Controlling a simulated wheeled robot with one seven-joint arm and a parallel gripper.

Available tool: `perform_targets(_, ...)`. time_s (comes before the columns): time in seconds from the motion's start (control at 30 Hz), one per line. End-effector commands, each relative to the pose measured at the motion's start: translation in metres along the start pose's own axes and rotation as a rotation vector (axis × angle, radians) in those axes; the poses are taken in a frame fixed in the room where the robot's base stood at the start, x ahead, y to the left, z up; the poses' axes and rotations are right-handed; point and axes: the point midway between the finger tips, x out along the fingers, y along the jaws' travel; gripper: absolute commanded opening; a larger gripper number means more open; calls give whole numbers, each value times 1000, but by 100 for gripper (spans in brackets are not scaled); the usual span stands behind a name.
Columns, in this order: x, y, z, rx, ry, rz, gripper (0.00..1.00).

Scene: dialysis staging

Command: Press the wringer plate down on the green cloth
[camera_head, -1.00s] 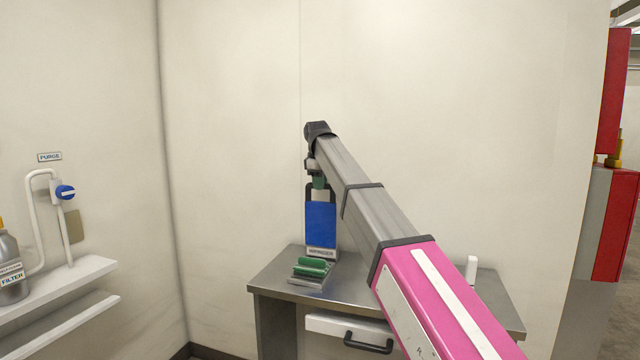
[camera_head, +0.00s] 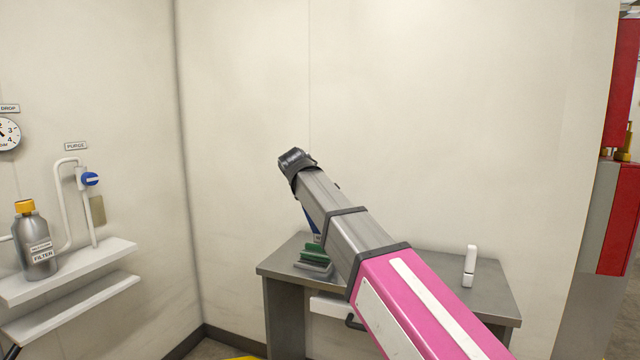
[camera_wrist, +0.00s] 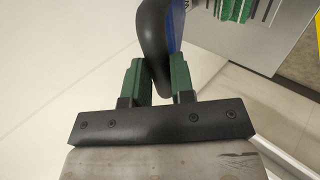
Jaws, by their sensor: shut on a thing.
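The blue wringer plate (camera_head: 312,222) is mostly hidden behind my arm in the head view. In the wrist view my gripper (camera_wrist: 157,74) has its green fingers shut on the plate's black handle (camera_wrist: 151,35), and a strip of the blue plate (camera_wrist: 177,22) shows beyond it. The green cloth (camera_head: 314,252) lies folded on a small grey base on the metal table. The cloth also shows at the top of the wrist view (camera_wrist: 234,9), apart from the gripper. My gripper is hidden by the arm in the head view.
The metal table (camera_head: 430,290) stands against the wall, with a white upright object (camera_head: 469,266) at its right and a drawer with a dark handle below. A shelf (camera_head: 75,272) with a filter bottle (camera_head: 36,242) is at the left. The table's middle right is clear.

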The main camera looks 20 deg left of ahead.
Motion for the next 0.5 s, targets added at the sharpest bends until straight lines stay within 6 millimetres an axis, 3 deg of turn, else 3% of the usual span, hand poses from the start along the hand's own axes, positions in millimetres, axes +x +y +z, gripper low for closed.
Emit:
perform_targets(0.03, -4, -19, 4, -4, 2, 44, 0)
perform_targets(0.1, -4, -34, 4, -4, 1, 106, 0)
perform_targets(0.5, 4, -98, 2, -4, -1, 392, 0)
